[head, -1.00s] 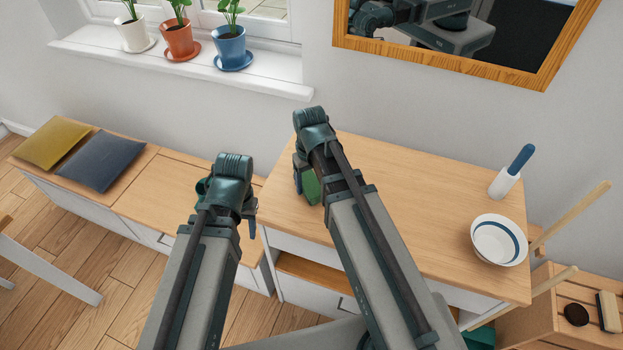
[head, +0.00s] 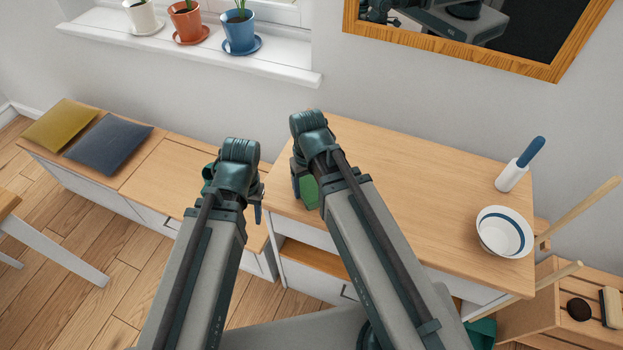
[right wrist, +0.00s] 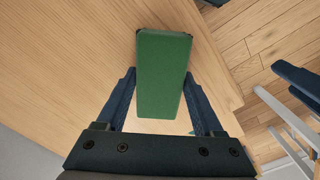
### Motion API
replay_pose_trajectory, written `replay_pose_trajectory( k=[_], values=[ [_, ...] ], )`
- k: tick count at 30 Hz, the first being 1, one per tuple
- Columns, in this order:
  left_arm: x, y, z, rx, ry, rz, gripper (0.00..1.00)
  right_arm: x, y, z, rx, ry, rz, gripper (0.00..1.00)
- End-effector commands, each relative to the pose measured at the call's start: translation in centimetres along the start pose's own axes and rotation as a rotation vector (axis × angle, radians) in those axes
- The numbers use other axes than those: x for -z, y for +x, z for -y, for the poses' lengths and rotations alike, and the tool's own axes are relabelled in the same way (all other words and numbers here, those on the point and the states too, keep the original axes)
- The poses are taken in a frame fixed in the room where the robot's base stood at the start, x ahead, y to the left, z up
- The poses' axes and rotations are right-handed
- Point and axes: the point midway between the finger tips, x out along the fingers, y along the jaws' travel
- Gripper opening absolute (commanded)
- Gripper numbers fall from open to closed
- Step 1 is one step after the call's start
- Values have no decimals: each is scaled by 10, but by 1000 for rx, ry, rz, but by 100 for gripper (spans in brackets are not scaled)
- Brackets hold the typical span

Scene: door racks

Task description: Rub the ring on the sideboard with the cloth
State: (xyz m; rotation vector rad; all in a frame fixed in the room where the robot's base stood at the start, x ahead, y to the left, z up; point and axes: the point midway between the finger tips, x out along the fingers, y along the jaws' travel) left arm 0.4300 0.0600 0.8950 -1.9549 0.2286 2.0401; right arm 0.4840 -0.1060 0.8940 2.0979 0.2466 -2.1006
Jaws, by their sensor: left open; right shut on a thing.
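The sideboard (head: 420,190) has a pale wood top. My right gripper (head: 303,192) is over its left end, shut on a green block-like thing, which I take to be the cloth (head: 309,192). In the right wrist view the cloth (right wrist: 163,75) sits between both fingers, over the wood top near an edge. I cannot tell whether it touches the top. I cannot make out the ring in either view; the arm and cloth hide part of the top. My left gripper (head: 256,207) is open and empty, left of the sideboard's end.
A white bowl with a blue band (head: 504,232) and a blue-handled thing in a white holder (head: 520,167) stand at the sideboard's right end. A low bench (head: 165,175) with two cushions is at left. A mirror (head: 480,35) hangs above. The sideboard's middle is clear.

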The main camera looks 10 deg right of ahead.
Motion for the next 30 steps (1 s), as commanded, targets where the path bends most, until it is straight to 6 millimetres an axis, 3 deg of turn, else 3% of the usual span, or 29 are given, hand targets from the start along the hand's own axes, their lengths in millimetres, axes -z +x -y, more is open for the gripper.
replay_pose_trajectory(
  k=[8, 18, 30],
  values=[
    [0, 0, 0, 0, 0, 0, 50, -4, 0, 2, -1, 1, -2, 24],
    [0, 3, 0, 0, 0, 0, 50, -17, 3, -10, -3, 1, -1, 25],
    [0, 2, 0, 0, 0, 0, 50, -5, 2, -22, -5, 3, 0, 24]
  ],
)
